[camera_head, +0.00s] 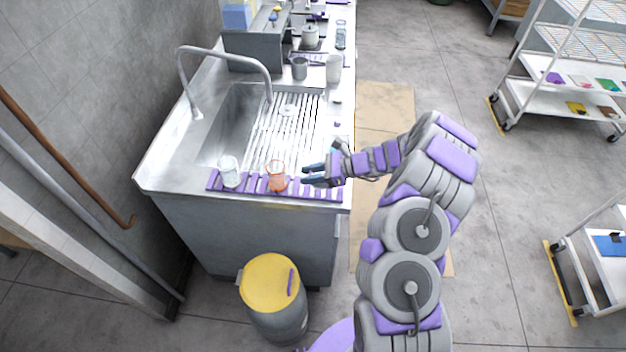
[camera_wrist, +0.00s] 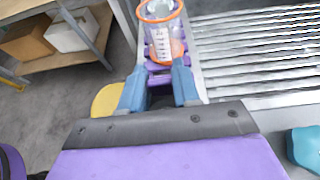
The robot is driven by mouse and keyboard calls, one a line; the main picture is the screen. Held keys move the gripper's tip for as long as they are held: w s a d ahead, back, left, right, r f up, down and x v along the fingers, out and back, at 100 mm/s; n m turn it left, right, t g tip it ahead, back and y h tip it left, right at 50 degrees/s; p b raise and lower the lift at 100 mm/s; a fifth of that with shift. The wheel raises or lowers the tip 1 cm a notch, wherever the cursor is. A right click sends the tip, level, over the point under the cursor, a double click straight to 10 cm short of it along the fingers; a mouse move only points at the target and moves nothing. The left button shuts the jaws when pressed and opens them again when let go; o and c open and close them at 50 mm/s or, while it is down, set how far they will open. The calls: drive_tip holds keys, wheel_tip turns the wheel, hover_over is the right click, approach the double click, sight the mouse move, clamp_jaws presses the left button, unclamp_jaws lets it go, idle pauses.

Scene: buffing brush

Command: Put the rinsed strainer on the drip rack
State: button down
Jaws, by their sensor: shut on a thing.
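My gripper (camera_head: 310,175) is over the right part of a purple slatted rack (camera_head: 213,182) at the counter's front edge. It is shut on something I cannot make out. In the wrist view the blue fingers (camera_wrist: 165,72) stand a little apart, with purple and a dark area between them. A clear cup with an orange rim (camera_head: 276,177) stands upright on the rack, left of my fingertips and seemingly apart from them. It also shows just beyond the fingertips in the wrist view (camera_wrist: 160,32). I cannot identify a strainer for certain.
A clear jar (camera_head: 229,172) stands at the rack's left. Behind are a ribbed drainboard (camera_head: 285,130), a sink (camera_head: 235,120) and a tall faucet (camera_head: 180,75). Cups (camera_head: 333,68) stand farther back. A yellow-lidded bin (camera_head: 268,283) is below the counter. A teal thing (camera_wrist: 305,147) lies right of my gripper.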

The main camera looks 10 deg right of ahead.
wheel_tip(320, 180, down, 3)
drive_tip(key=shift+r, duration=0.1)
drive_tip(key=shift+d, duration=1.45)
drive_tip(key=c, duration=1.2)
unclamp_jaws()
drive_tip(key=shift+a, duration=0.2)
drive_tip(key=o, duration=0.4)
drive_tip(key=shift+a, duration=1.1)
drive_tip(key=shift+d, duration=0.5)
drive_tip(key=p+v, duration=0.1)
drive_tip(key=v, duration=1.1)
drive_tip(key=s+a+r+n+g+h, duration=0.2)
drive_tip(key=s+a+r+n+g, duration=0.1)
drive_tip(key=s+a+r+n, duration=0.4)
drive_tip(key=s+a+r+n+g+h, duration=0.1)
drive_tip(key=s+a+r+n+g, duration=0.25)
drive_tip(key=s+a+r, duration=0.45)
drive_tip(key=s+a+r+n+h, duration=0.1)
drive_tip(key=s+r+n+h, duration=0.25)
drive_tip(key=s, duration=0.25)
drive_tip(key=s+r+n+h, duration=0.2)
drive_tip(key=s+n, duration=0.2)
drive_tip(key=s, duration=0.2)
drive_tip(key=s+d+n+h, duration=0.3)
drive_tip(key=s+d, duration=0.3)
drive_tip(key=s, duration=0.6)
drive_tip(key=shift+d+r+t+h, duration=0.15)
drive_tip(key=shift+d+t+h, duration=0.15)
drive_tip(key=shift+h, duration=0.35)
